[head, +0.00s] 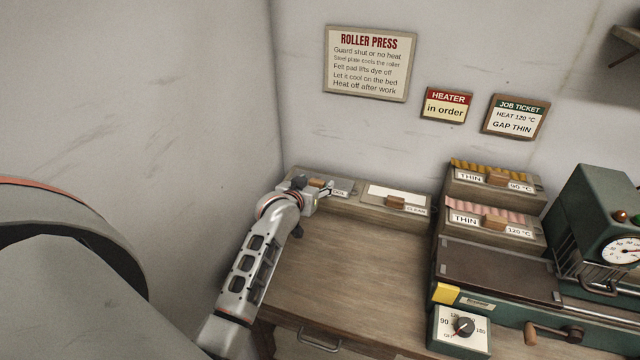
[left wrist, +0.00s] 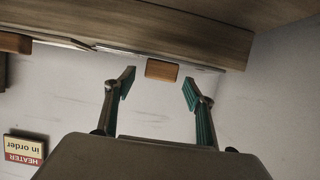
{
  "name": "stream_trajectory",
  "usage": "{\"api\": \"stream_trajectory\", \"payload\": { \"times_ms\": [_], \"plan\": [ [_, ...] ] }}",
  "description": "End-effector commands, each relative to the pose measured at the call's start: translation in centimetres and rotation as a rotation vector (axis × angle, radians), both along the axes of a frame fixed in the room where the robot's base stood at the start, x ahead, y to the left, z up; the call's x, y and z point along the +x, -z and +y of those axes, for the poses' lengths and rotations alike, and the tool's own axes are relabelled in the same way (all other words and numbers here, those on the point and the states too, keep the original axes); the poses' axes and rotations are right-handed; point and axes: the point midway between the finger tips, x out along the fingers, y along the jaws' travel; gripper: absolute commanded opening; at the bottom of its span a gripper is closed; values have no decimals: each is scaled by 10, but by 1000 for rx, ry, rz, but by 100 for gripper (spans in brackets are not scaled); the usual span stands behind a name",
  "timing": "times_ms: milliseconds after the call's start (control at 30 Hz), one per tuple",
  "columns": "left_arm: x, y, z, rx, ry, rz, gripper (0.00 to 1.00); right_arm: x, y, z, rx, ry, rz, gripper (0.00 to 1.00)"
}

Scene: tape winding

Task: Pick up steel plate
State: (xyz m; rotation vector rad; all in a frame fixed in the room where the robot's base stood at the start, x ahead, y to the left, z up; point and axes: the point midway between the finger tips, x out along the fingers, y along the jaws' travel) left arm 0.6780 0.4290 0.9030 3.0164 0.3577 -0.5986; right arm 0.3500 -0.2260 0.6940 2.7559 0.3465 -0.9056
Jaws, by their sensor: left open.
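The steel plate (head: 343,182) lies in the left holder on the back of the bench and shows as a thin grey surface, partly hidden by my left gripper. In the left wrist view its thin edge (left wrist: 204,67) and wooden handle block (left wrist: 162,70) show. My left gripper (head: 326,190) is at the front of this holder. In the left wrist view its fingers (left wrist: 157,88) are open, one on each side of the handle block, with gaps between. The label below the plate is partly covered. My right gripper is not in view.
A white pad with a wooden handle (head: 397,203) lies in the neighbouring holder marked CLEAN. Two THIN racks (head: 460,198) and the green roller press (head: 590,225) stand to the right. The wooden bench top (head: 350,265) in front is clear. Walls close the left and back.

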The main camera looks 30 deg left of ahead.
Motion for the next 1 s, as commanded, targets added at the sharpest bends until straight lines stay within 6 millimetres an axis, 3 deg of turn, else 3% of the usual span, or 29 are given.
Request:
{"api": "stream_trajectory", "payload": {
  "times_ms": [200, 500, 533, 733, 1000],
  "plan": [
    [23, 8, 5, 0, 1, 0, 54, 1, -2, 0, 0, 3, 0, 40],
    [27, 10, 6, 0, 0, 0, 54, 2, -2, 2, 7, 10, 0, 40],
    [27, 10, 6, 0, 0, 0, 52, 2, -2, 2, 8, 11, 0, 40],
    [27, 10, 6, 0, 0, 0, 0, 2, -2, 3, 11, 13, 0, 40],
    [27, 8, 6, 0, 0, -3, 0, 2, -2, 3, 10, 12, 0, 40]
  ]
}}
